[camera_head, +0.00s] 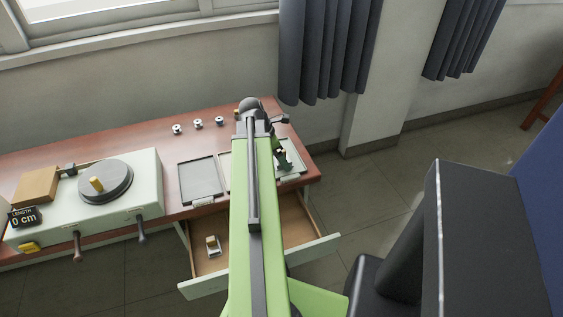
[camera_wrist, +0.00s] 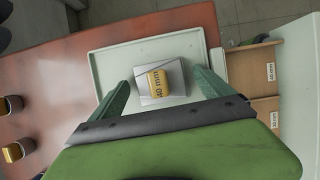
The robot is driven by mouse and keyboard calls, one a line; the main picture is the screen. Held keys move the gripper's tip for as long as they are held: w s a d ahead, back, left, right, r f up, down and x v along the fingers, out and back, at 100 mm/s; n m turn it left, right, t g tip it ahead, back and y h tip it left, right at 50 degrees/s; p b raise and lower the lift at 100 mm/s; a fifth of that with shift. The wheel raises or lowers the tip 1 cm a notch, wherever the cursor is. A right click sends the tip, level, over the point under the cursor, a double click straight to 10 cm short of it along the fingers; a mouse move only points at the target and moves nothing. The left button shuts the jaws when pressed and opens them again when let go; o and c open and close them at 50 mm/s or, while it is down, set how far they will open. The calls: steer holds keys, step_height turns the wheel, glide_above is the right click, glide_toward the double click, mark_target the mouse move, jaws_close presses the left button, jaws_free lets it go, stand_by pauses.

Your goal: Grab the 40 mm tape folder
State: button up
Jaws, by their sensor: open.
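The 40 mm tape folder (camera_wrist: 158,84) shows in the wrist view as a gold block marked "40 mm" on a grey metal plate. It lies on a pale tray (camera_wrist: 110,58) on the wooden table. My gripper (camera_wrist: 162,76) is open, with one green finger to the left of the folder and one to the right. Gaps show between the fingers and the folder, and I cannot tell their height above the tray. In the head view my arm hides most of this area, and the gripper (camera_head: 282,158) shows only partly at the table's right end.
An open drawer (camera_head: 301,258) juts out below, holding a small folder (camera_head: 212,246). A grey tray (camera_head: 201,179) lies left of my arm. Small spools (camera_head: 198,123) stand at the back. A pale machine with a turntable (camera_head: 105,180) fills the left. A black chair (camera_head: 385,270) stands right.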

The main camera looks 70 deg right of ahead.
steer(key=c, duration=1.4)
steer(key=shift+c, duration=0.2)
